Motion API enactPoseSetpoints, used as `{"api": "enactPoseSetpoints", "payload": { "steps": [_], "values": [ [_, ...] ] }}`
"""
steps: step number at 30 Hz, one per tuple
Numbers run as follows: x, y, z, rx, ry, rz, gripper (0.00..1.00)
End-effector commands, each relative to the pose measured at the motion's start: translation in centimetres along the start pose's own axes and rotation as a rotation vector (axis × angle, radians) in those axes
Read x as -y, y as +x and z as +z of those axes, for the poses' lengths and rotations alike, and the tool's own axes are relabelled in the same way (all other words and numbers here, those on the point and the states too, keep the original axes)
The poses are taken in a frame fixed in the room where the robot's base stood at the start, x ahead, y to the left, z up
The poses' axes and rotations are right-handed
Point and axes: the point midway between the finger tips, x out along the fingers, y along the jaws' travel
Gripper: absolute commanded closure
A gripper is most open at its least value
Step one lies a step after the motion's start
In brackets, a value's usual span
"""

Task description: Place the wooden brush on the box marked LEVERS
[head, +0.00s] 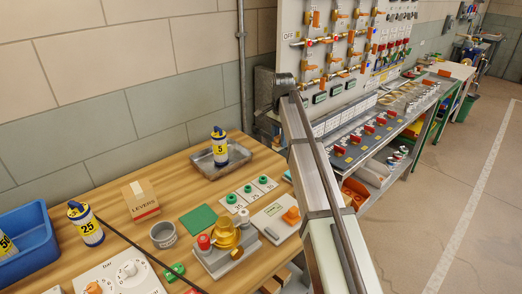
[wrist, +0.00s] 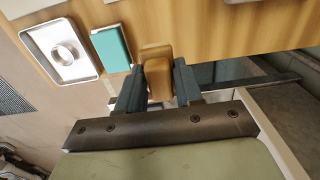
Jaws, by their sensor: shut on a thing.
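The LEVERS box (head: 141,199) is a small tan carton standing on the wooden bench in the head view, its lettering facing out. In the wrist view my gripper (wrist: 158,86) is shut on a brown wooden piece, which I take to be the wooden brush (wrist: 157,62). Only its rounded block shows between the two dark fingers; bristles cannot be made out. The gripper and the brush do not show in the head view, where my arm crosses the right side of the bench. The LEVERS box is not recognisable in the wrist view.
A blue bin (head: 31,232) stands left.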

Motion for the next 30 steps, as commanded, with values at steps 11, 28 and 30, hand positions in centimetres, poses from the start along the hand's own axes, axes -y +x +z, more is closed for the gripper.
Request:
{"api": "enactPoseSetpoints", "payload": {
  "steps": [11, 28, 30],
  "values": [
    [1.1, -0.9, 1.6, 0.000, -0.025, 0.000, 0.95],
    [9.8, -3.8, 19.7, -0.001, -0.279, -0.001, 0.95],
    [10.6, -4.3, 22.3, -0.001, -0.312, -0.001, 0.95]
  ]
}}
